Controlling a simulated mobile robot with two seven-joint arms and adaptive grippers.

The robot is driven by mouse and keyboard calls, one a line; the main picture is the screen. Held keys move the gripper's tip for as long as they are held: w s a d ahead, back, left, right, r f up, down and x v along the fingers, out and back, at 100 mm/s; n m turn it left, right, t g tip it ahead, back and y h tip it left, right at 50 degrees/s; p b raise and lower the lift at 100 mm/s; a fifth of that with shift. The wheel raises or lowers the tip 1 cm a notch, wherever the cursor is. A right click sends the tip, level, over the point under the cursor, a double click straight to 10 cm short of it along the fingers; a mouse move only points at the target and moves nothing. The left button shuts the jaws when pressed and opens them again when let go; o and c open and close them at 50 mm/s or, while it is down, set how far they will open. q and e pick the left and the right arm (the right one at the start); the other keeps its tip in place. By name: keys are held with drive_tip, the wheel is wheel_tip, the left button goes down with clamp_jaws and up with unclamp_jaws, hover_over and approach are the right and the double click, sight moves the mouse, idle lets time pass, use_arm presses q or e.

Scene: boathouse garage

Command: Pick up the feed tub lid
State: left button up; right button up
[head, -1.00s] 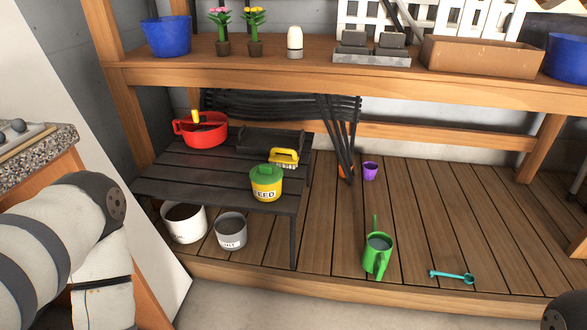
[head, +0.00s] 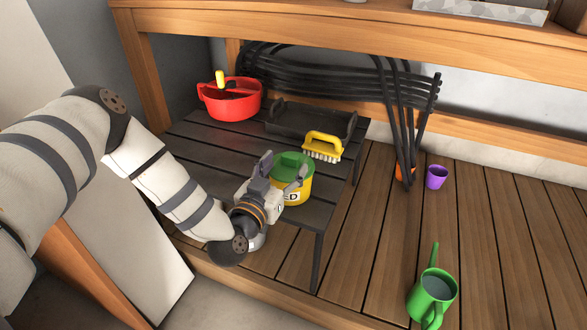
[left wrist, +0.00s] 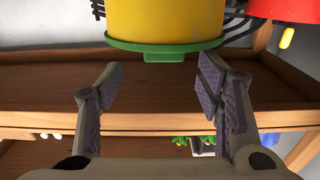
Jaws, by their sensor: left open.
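The feed tub (head: 300,190) is yellow with a printed label and stands on the dark slatted bench (head: 205,147). Its green feed tub lid (head: 291,163) sits on top. My left gripper (head: 281,172) is open, in front of the tub at about lid height, and partly hides the tub. In the left wrist view the picture is upside down: the lid (left wrist: 140,46) shows its rim and small knob beyond the open fingers (left wrist: 163,80), with nothing between them. The yellow tub (left wrist: 165,18) shows above it. My right gripper is not in view.
A yellow brush (head: 323,146) lies close behind the tub, by a black tray (head: 290,121). A red pot (head: 230,100) stands at the back left of the bench. A purple cup (head: 436,177) and green watering can (head: 432,295) stand on the deck. A wooden shelf (head: 400,38) crosses above.

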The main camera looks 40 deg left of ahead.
sight(289, 158)
use_arm(q)
drive_tip(key=b+x, duration=0.1)
drive_tip(key=x, duration=0.4)
drive_tip(key=shift+a+f, duration=0.1)
drive_tip(key=shift+a, duration=0.1)
drive_tip(key=c, duration=1.2)
